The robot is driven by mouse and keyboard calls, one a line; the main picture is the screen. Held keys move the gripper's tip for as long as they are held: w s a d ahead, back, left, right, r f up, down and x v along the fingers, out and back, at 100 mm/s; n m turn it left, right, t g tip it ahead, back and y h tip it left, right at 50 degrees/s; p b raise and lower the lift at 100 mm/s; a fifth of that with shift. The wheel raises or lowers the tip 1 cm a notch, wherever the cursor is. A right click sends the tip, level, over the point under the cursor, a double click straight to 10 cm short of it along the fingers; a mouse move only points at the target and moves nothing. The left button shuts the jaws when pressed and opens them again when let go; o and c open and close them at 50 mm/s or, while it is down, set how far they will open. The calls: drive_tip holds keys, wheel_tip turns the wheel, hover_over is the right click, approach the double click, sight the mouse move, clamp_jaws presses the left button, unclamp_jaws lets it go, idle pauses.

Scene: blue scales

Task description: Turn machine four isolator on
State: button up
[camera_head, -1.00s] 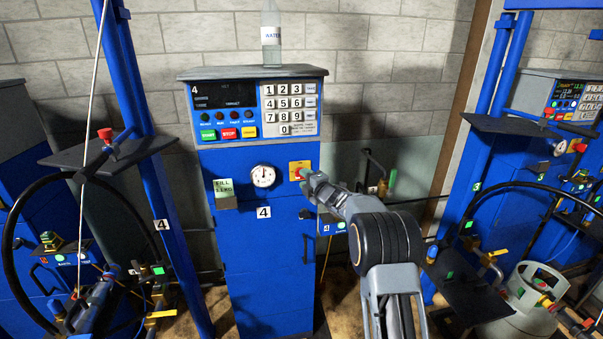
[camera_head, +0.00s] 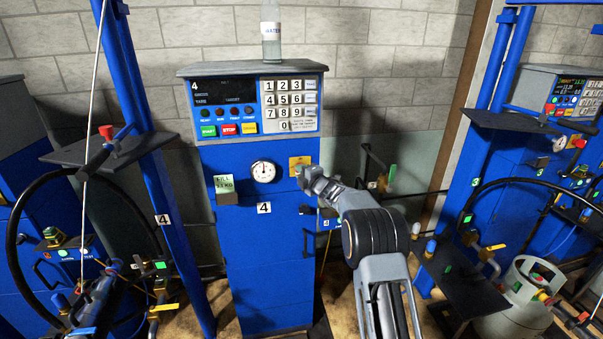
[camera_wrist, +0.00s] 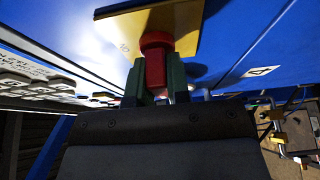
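Machine four (camera_head: 264,225) is a blue cabinet with a "4" label, a keypad and a dark display. Its isolator is a yellow plate (camera_head: 299,161) on the right of the front; the wrist view shows the plate (camera_wrist: 185,28) at the top, with a red knob (camera_wrist: 155,62) standing out from it. My gripper (camera_wrist: 156,85) has its two green and dark fingers on either side of the red knob, seemingly touching both sides. In the head view my gripper (camera_head: 306,174) is at the plate and hides the knob. Which position the knob marks cannot be read.
A bottle labelled water (camera_head: 271,32) stands on top of machine four. Machine three (camera_head: 520,180) and a gas cylinder (camera_head: 525,292) stand at the right. Hoses and a blue post are at the left.

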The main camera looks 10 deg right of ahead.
clamp_jaws()
drive_tip(key=shift+f, duration=0.1)
drive_tip(key=m+b, duration=0.1)
drive_tip(key=b, duration=0.1)
drive_tip(key=m+t+b, duration=0.1)
drive_tip(key=b, duration=0.1)
drive_tip(key=shift+f+b, duration=0.3)
drive_tip(key=shift+b, duration=0.05)
drive_tip(key=m+t+b, duration=0.1)
drive_tip(key=m+b, duration=0.1)
drive_tip(key=b, duration=0.1)
drive_tip(key=m+b, duration=0.3)
drive_tip(key=shift+t, duration=0.4)
drive_tip(key=m+t+h+b, duration=0.1)
drive_tip(key=m+b, duration=0.2)
drive_tip(key=m+t+h+b, duration=0.1)
drive_tip(key=m+b, duration=0.2)
drive_tip(key=shift+r, duration=0.15)
drive_tip(key=m+h+b, duration=0.1)
drive_tip(key=m+b, duration=0.1)
drive_tip(key=m, duration=0.1)
drive_tip(key=m+t+h+b, duration=0.1)
drive_tip(key=m+b, duration=0.1)
drive_tip(key=shift+d+r+m+h, duration=0.1)
drive_tip(key=shift+m+h, duration=0.3)
drive_tip(key=shift+r+m+h+b, duration=0.15)
drive_tip(key=shift+m+h+b, duration=0.8)
drive_tip(key=shift+m, duration=0.95)
